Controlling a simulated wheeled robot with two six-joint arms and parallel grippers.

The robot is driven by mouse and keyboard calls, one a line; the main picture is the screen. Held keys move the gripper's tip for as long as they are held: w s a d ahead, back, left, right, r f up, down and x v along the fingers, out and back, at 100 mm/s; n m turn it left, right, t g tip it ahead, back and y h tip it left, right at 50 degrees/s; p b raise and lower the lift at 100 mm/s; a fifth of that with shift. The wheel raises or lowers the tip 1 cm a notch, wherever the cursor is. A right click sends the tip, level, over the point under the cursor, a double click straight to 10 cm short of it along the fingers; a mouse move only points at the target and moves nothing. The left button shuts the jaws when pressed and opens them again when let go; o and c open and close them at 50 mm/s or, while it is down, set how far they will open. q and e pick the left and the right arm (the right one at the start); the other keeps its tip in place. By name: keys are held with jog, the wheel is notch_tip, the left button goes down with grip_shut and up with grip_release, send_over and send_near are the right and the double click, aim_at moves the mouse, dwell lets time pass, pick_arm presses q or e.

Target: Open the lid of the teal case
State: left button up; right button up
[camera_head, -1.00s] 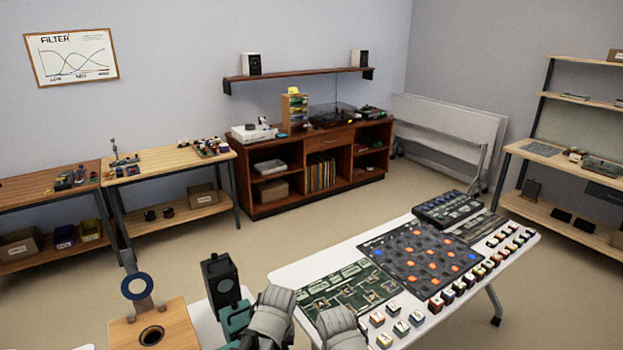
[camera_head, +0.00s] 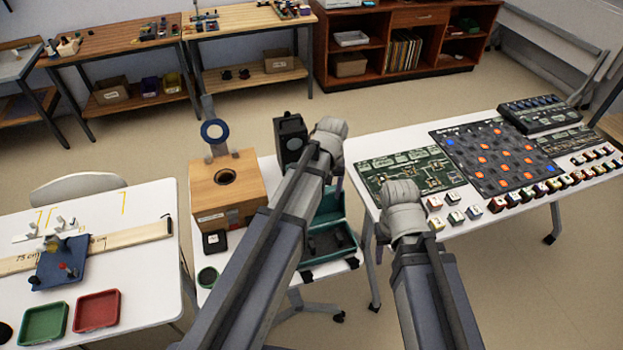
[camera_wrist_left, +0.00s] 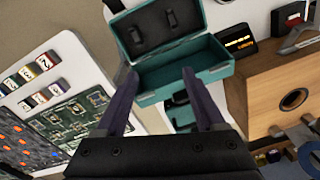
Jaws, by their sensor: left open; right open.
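The teal case (camera_head: 334,206) stands on the white table behind my left arm, which hides part of it. Its two halves lie open: a nearer half with a dark lining (camera_head: 330,241) and a teal half beyond. The left wrist view shows the dark-lined half above and the hollow teal half (camera_wrist_left: 190,78) below it. My left gripper (camera_wrist_left: 157,76) is open and empty, its fingers appearing over the teal half in that view; I cannot tell if they touch it. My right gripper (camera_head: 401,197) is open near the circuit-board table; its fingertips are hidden.
A wooden box (camera_head: 227,180) with a round hole stands left of the case. A black device (camera_head: 291,137) stands behind. A table with a checkered board (camera_head: 480,160) and several small blocks is at right. Green (camera_head: 45,322) and red (camera_head: 97,310) trays lie at lower left.

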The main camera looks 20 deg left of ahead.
pick_arm(q)
jog(key=o, duration=0.4)
jog(key=w+a+n, duration=0.1)
jog(key=w+a, duration=0.2)
jog(key=w+a+n, duration=0.2)
jog(key=w+a, duration=0.2)
jog(key=shift+w+a+n, duration=0.1)
jog(key=shift+a+n, duration=0.15)
jog(key=shift+n, duration=0.05)
jog(key=shift+f, duration=0.25)
notch_tip(320, 180, down, 7)
jog(key=b, duration=0.8)
jog(key=shift+d+f, duration=0.1)
jog(key=shift+f, duration=0.1)
grip_shut()
